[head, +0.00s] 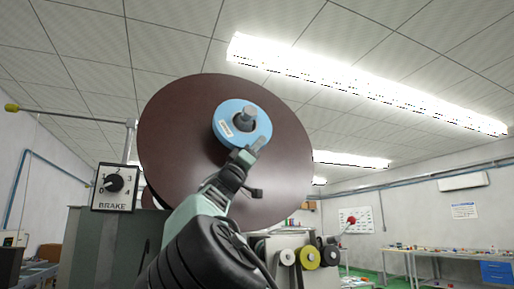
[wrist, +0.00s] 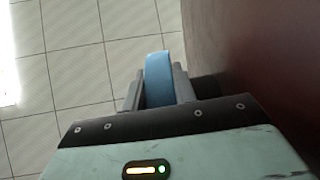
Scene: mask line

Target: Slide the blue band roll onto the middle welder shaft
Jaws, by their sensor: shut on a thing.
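The blue band roll (head: 262,124) is a flat ring with a small white label, in front of a large dark brown disc (head: 175,140) in the head view. A grey shaft end (head: 249,112) shows in the roll's hole, and the roll appears to be around it. My gripper (head: 246,155) is shut on the roll's lower rim. In the wrist view my gripper (wrist: 157,92) has the blue roll (wrist: 157,72) between its two fingers, with the brown disc (wrist: 275,70) close on the right. The roll's back face is hidden, so I cannot tell whether it touches the disc.
A brake dial box (head: 114,187) stands left of the disc. White, yellow and black rolls (head: 310,258) sit on a machine at lower right. Benches (head: 460,255) line the right wall. The space right of the disc is open.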

